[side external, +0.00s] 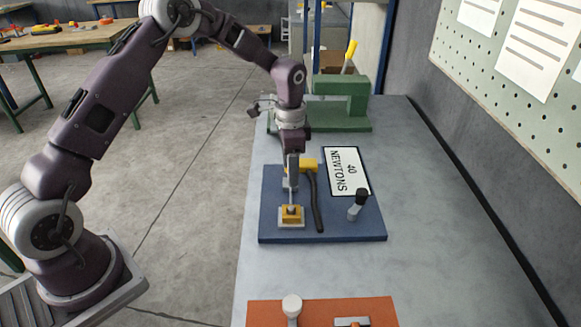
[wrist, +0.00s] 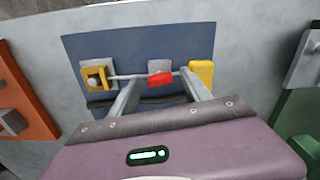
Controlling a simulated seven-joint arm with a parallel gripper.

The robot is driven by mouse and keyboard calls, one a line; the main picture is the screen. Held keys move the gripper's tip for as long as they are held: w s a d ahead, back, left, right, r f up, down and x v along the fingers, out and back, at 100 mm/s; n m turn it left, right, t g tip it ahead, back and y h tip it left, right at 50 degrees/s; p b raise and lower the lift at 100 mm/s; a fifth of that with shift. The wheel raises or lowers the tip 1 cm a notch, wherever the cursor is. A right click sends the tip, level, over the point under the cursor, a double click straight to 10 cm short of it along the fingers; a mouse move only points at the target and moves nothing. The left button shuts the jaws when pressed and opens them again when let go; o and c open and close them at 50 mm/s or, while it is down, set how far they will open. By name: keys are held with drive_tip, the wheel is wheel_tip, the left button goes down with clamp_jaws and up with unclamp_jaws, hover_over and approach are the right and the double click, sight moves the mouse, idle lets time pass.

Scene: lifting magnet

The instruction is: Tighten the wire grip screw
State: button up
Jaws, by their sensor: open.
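On a blue board (side external: 270,228), a small yellow clamp block (side external: 291,215) with a grey top sits on a light plate near the front left. In the wrist view this yellow clamp (wrist: 95,78) is at the left, with a dark round part in its face. A thin grey rod or wire runs right from it. A red piece (wrist: 160,79) lies on a grey plate at the middle. My gripper (side external: 291,183) is above the board, behind the clamp in the side view. In the wrist view its open fingers (wrist: 158,88) straddle the red piece; contact cannot be told.
An orange board (side external: 320,312) lies in front; a green machine (side external: 342,105) stands behind. The bench right is clear.

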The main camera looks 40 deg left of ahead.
wheel_tip(320, 180, up, 7)
drive_tip(key=shift+f, duration=0.1)
drive_tip(key=s+d+r+n+t, duration=0.1)
drive_tip(key=s+d+r, duration=0.1)
drive_tip(key=s+r, duration=0.65)
drive_tip(key=s+d+r+n+t, duration=0.1)
drive_tip(key=s+r+n+t, duration=0.1)
drive_tip(key=s+r, duration=0.4)
drive_tip(key=s+r+n+t, duration=0.1)
drive_tip(key=s+r+n, duration=0.15)
drive_tip(key=s, duration=0.55)
drive_tip(key=s+d+f+n+t, duration=0.1)
drive_tip(key=s, duration=0.9)
drive_tip(key=shift+f+n+t, duration=0.3)
drive_tip(key=shift+n, duration=0.05)
drive_tip(key=shift+w, duration=0.1)
drive_tip(key=shift+c, duration=0.3)
